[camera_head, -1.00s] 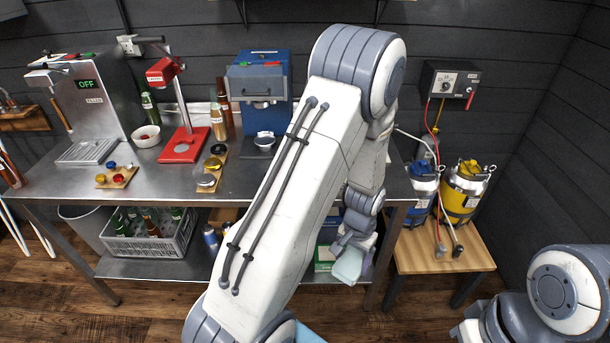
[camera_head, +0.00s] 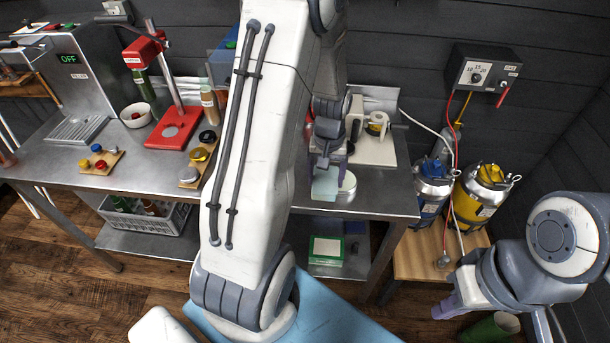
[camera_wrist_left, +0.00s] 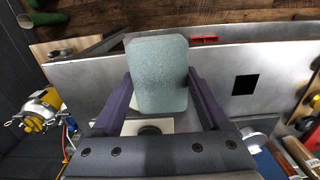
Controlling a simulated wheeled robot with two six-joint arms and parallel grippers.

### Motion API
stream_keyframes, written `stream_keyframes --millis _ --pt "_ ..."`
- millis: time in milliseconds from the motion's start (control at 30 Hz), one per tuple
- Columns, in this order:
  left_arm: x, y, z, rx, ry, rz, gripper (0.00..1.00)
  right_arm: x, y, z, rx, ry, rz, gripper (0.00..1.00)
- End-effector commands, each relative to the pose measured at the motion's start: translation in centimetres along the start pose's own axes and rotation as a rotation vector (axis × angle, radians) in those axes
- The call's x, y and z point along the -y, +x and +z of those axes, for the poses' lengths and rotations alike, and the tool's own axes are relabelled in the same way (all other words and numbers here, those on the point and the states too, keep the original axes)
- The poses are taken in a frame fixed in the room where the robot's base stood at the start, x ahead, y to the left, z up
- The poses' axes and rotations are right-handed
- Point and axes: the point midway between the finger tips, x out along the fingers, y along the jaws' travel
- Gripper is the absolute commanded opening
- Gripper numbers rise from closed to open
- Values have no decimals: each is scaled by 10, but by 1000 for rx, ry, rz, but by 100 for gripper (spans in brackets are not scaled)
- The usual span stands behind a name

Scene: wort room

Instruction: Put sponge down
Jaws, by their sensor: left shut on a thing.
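The sponge (camera_head: 325,186) is a pale grey-green block. My left gripper (camera_head: 326,163) is shut on it near the right front part of the steel table (camera_head: 385,198). In the left wrist view the sponge (camera_wrist_left: 158,75) sits between the two purple fingers (camera_wrist_left: 161,92) and juts forward, with the steel tabletop behind it. I cannot tell whether it touches the table. My right gripper (camera_head: 447,306) is low at the right edge of the head view; one purple finger shows and its opening cannot be told.
A round dish (camera_head: 347,189) stands just right of the sponge. Behind is a white-based device (camera_head: 376,150). A red stand (camera_head: 172,132) and small boards with caps (camera_head: 101,160) are further left. Kegs (camera_head: 482,192) stand right of the table. A dark square (camera_wrist_left: 244,85) marks the tabletop.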

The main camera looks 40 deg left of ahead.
Motion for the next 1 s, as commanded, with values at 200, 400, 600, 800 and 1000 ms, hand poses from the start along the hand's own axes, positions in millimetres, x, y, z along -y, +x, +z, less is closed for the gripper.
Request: stream_keyframes --millis 200,400,600,800,1000 --pt "40 26 -32 5 -10 -1 18 2 -21 -1 0 -2 0 0" --pt "71 51 -59 2 -7 0 18 3 -35 -2 0 -5 0 0" --pt "82 64 -70 1 -3 0 18 3 -40 -2 0 -7 0 0" --pt "82 85 -70 4 -1 0 18 4 -53 -3 0 -9 0 0" --pt "81 103 -71 1 -1 0 18 4 -59 -3 0 -10 0 0"
